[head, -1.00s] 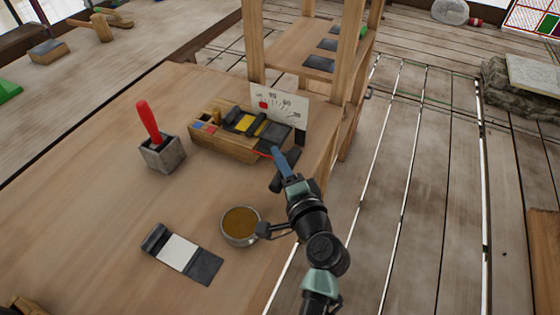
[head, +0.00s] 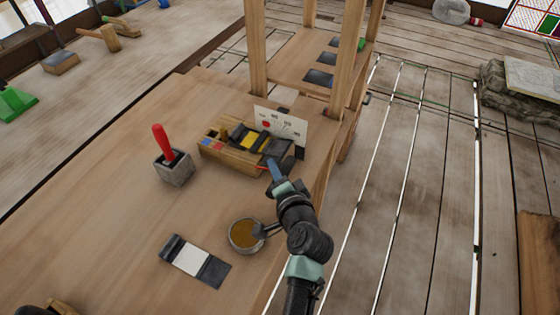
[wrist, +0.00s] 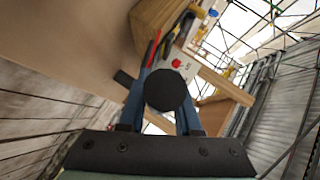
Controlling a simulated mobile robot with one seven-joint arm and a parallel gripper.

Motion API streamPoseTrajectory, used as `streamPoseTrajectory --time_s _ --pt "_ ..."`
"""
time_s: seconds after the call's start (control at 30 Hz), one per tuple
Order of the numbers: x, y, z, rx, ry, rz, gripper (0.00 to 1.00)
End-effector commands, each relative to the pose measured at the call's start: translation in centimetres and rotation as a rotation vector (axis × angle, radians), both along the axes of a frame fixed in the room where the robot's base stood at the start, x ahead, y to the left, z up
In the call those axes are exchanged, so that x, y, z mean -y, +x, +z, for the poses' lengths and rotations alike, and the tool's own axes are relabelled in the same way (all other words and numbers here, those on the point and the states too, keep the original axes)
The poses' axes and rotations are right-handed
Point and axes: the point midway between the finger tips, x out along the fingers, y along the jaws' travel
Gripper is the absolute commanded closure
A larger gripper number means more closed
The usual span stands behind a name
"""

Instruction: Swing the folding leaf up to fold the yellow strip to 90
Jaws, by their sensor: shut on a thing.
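The folding device (head: 225,157) is a wooden block with dark clamp bars near the table's right edge. The yellow strip (head: 249,141) shows between the dark parts on top. The dark folding leaf (head: 277,147) is at the right end of the block; its angle is hard to tell. My gripper (head: 273,166) has blue fingers at the leaf's near side. In the wrist view my gripper (wrist: 166,92) is shut on a round black handle end (wrist: 166,90), which hides much of the device. The yellow strip cannot be made out in the wrist view.
A white dial card (head: 282,126) with a red dot stands behind the device. A red-handled tool (head: 163,143) sits in a grey block. A bowl of brown stuff (head: 244,236) and a dark-and-white plate (head: 194,261) lie nearer. A wooden shelf frame (head: 255,50) rises behind.

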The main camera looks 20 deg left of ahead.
Motion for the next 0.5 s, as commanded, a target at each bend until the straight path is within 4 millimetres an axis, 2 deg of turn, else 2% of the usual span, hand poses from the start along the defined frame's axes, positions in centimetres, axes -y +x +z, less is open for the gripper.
streamPoseTrajectory --time_s 0.03,0.5 --pt "-0.5 0.0 1.9 0.002 -0.035 0.005 1.0" --pt "-3.3 0.2 4.0 -0.004 -0.42 0.008 1.0"
